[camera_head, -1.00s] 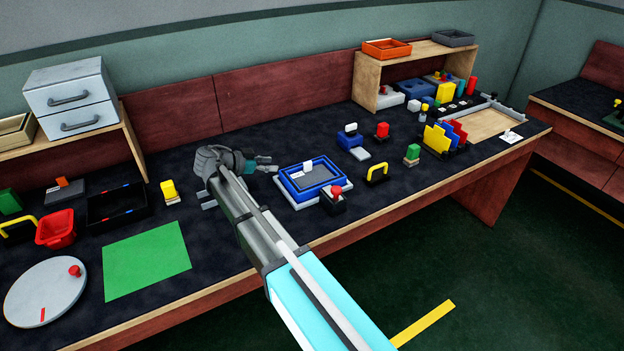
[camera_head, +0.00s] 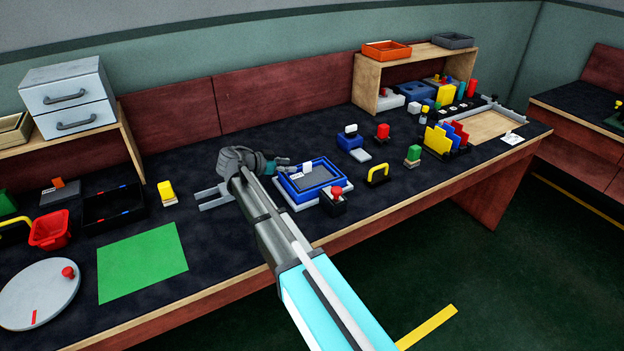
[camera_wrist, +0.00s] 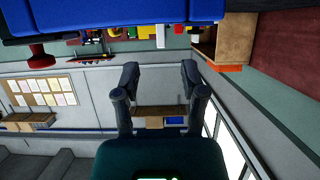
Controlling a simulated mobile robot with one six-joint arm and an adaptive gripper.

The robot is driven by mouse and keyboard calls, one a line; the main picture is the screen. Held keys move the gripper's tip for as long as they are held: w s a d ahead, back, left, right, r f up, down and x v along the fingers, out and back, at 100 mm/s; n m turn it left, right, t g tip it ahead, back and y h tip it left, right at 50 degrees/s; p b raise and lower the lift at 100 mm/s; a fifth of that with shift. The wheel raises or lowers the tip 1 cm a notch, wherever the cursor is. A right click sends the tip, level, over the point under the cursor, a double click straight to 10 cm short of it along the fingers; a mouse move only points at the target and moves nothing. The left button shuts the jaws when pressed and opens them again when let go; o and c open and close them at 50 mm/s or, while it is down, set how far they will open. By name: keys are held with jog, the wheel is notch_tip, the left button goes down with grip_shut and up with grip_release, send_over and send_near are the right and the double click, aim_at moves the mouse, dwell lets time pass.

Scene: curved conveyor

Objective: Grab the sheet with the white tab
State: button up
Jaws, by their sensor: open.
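A grey sheet (camera_head: 322,178) lies inside a blue tray (camera_head: 321,196) near the middle of the table. A white tab (camera_head: 307,167) stands up at the sheet's back left side. My gripper (camera_head: 284,162) is just left of the tray, close to the white tab and apart from it. In the wrist view my gripper (camera_wrist: 159,77) shows two spread fingers with nothing between them. The blue tray's wall (camera_wrist: 120,17) fills the top of that view, and the sheet and tab do not show there.
A black block with a red knob (camera_head: 334,199) stands at the tray's front right. A grey forked piece (camera_head: 213,197) lies left of my arm. A yellow handle (camera_head: 378,173) and a blue block with a white top (camera_head: 350,139) stand right of the tray. Table behind the tray is clear.

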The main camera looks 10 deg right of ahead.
aim_at(301, 174)
jog(key=shift+b+x, duration=0.8)
jog(key=shift+x, duration=1.65)
jog(key=shift+w+r, duration=0.1)
grip_shut()
